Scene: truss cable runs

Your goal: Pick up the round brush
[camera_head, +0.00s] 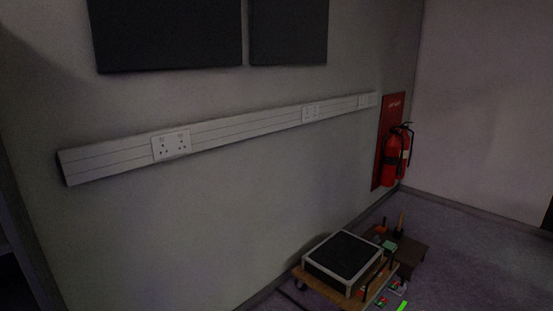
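I cannot make out the round brush for certain. Small items sit on a low dark brown box or table (411,257) at the lower right, near the wall. Among them are an upright thin item with an orange-yellow upper part (401,221), a small orange-red item (382,227) and a green block (389,245). They are too small and dim to identify, and any of them could be a brush. Neither of my grippers is in view.
A wooden wheeled dolly (320,288) carries a black-topped case with a light frame (343,253). Small red, white and green items (382,300) lie beside it. A red fire extinguisher (396,155) hangs on the wall. Carpet (480,265) at the right is clear.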

